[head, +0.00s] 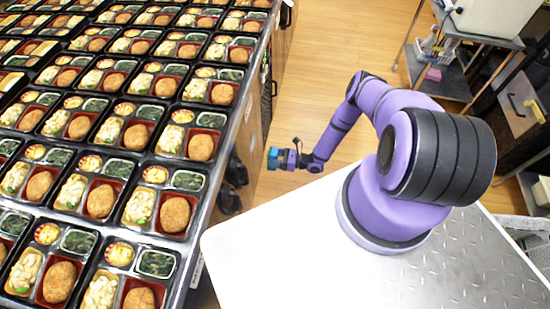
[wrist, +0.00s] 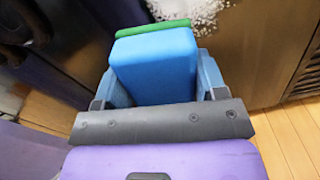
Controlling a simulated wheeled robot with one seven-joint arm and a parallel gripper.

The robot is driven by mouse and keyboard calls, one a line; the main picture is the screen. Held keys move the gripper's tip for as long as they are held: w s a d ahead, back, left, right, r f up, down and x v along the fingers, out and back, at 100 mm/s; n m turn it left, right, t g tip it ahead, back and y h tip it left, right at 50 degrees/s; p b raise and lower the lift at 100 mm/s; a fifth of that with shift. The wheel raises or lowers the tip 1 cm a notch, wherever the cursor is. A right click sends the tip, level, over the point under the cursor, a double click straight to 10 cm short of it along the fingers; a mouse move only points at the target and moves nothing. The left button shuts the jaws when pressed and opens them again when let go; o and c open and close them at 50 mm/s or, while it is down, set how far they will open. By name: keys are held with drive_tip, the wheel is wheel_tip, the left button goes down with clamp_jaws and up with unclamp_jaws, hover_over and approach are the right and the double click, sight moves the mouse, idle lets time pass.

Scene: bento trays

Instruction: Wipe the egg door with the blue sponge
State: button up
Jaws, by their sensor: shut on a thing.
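My gripper (head: 281,158) is low beside the counter, its arm stretched out over the floor. In the wrist view my gripper (wrist: 160,85) is shut on the blue sponge (wrist: 155,62), with a blue finger on each side of it. A green layer (wrist: 152,29) covers the sponge's far face. Beyond it is a brownish metal door panel (wrist: 245,45) with a speckled white patch (wrist: 188,10) at the top. Whether the sponge touches the panel I cannot tell. No marking shows whether this is the egg door.
A metal counter (head: 232,132) full of bento trays stands at the left, with cabinet fronts below its edge. A vented panel (wrist: 308,72) is at the right in the wrist view. Wooden floor (head: 330,55) is open behind the arm.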

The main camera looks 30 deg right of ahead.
sight(252, 139)
drive_tip(key=shift+x, duration=2.95)
drive_tip(key=shift+x, duration=1)
drive_tip(key=shift+w+d+f, duration=0.1)
drive_tip(key=shift+w+d, duration=0.05)
drive_tip(key=shift+w, duration=0.05)
drive_tip(key=shift+w+d, duration=1)
drive_tip(key=shift+w, duration=0.4)
drive_tip(key=shift+w+d, duration=1)
drive_tip(key=shift+w, duration=0.4)
drive_tip(key=shift+w+d, duration=1)
drive_tip(key=shift+w, duration=0.45)
drive_tip(key=shift+s+d+r, duration=0.1)
drive_tip(key=shift+s+r, duration=0.05)
drive_tip(key=shift+r, duration=1.35)
drive_tip(key=shift+s+a, duration=1.15)
drive_tip(key=shift+s, duration=0.25)
drive_tip(key=shift+s+a, duration=1.1)
drive_tip(key=shift+s, duration=0.3)
drive_tip(key=shift+s+a, duration=0.5)
drive_tip(key=shift+s, duration=0.25)
drive_tip(key=shift+s+a, duration=0.45)
drive_tip(key=shift+s, duration=0.25)
drive_tip(key=shift+w+r, duration=0.15)
drive_tip(key=shift+r, duration=1.4)
drive_tip(key=shift+w+d, duration=0.55)
drive_tip(key=shift+w, duration=0.2)
drive_tip(key=shift+w+d, duration=0.6)
drive_tip(key=shift+w, duration=0.2)
